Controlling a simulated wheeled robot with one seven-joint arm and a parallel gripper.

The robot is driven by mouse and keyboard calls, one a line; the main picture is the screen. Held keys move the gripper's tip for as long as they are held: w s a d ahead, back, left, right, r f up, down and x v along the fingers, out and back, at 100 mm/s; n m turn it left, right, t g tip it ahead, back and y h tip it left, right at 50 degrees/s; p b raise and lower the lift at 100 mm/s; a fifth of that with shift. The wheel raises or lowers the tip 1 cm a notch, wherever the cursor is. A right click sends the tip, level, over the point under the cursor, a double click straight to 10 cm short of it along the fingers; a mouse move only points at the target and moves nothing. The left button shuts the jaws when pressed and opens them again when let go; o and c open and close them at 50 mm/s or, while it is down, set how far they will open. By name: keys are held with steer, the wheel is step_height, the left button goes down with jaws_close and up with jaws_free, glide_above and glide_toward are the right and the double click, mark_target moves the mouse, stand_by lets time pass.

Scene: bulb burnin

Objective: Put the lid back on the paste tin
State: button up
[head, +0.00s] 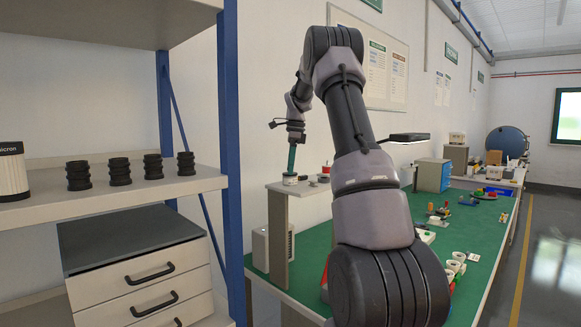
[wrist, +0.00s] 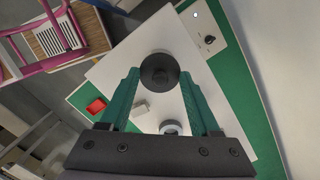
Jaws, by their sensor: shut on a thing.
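My gripper (wrist: 160,76) has its two green fingers closed on a dark round disc (wrist: 160,68) with a small raised centre, which looks like the lid. In the head view my gripper (head: 291,172) points straight down, low over the raised light shelf (head: 280,187). A small pale round tin (head: 290,180) shows right under the fingertips there. Whether the disc touches it cannot be told. The wrist view also shows a pale round ring-like thing (wrist: 171,127) near the palm, partly hidden by it.
A small pale block (wrist: 140,107) lies on the light board (wrist: 110,72) beside the fingers. A control box with a knob (wrist: 209,39) stands top right. The green bench (head: 400,237) holds several loose parts farther off.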

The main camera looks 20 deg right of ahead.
steer(key=o, duration=1.4)
steer(key=shift+c, duration=0.2)
steer(key=shift+o, duration=0.2)
steer(key=shift+r, duration=3.5)
jaws_close()
steer(key=shift+f, duration=0.1)
